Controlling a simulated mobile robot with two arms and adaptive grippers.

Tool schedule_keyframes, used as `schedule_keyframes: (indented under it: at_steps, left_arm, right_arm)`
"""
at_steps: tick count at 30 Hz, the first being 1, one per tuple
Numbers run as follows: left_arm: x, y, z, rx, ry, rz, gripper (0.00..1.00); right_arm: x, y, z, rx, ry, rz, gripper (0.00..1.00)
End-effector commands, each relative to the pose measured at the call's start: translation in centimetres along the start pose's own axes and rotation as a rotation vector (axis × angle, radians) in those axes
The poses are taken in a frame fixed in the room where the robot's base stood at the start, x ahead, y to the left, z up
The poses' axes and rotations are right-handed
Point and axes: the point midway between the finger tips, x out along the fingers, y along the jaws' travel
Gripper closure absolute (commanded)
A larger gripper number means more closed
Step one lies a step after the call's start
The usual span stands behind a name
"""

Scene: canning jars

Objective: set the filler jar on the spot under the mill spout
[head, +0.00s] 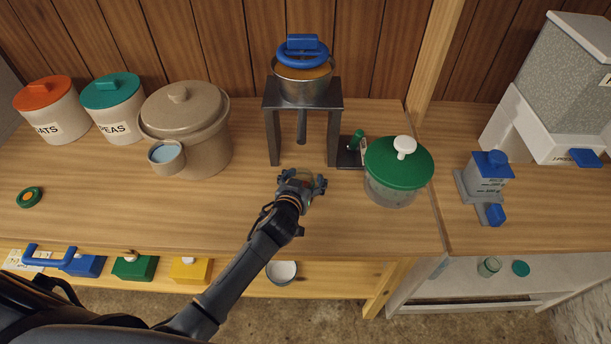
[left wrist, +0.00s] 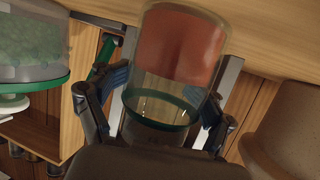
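A clear glass jar with a green band (left wrist: 160,109) stands between the fingers of my left gripper (head: 301,184). Its lower part looks reddish, and I take it for the filler jar. The left wrist view shows it upside down, with the fingers against both sides. In the head view the gripper covers most of it, just in front of the mill stand (head: 272,135). The mill's steel bowl (head: 303,88) with a blue crank is on top, and the dark spout (head: 302,131) hangs between the legs. The spot under it is not clearly marked. My right gripper is out of view.
A large green-lidded jar (head: 398,163) stands right of the stand, beside a small dark device with a green knob (head: 357,140). A beige crock (head: 190,125) with a small cup (head: 166,156) stands left. The table between crock and stand is clear.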

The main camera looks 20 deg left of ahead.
Motion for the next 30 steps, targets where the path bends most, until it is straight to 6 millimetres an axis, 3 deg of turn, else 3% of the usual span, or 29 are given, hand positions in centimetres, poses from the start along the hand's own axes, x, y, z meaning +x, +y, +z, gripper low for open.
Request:
schedule_keyframes:
  at_steps: [11,24,30]
  left_arm:
    - [-0.7,0.0,-0.2,0.0,-0.001,0.0,0.24]
    - [-8.7,0.0,-0.1,-0.001,-0.001,0.0,0.24]
    - [-11.3,0.0,-0.2,0.0,0.0,0.0,0.24]
  right_arm:
    - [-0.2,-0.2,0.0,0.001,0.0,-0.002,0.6]
    - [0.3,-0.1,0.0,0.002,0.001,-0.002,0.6]
    - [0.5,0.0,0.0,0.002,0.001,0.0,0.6]
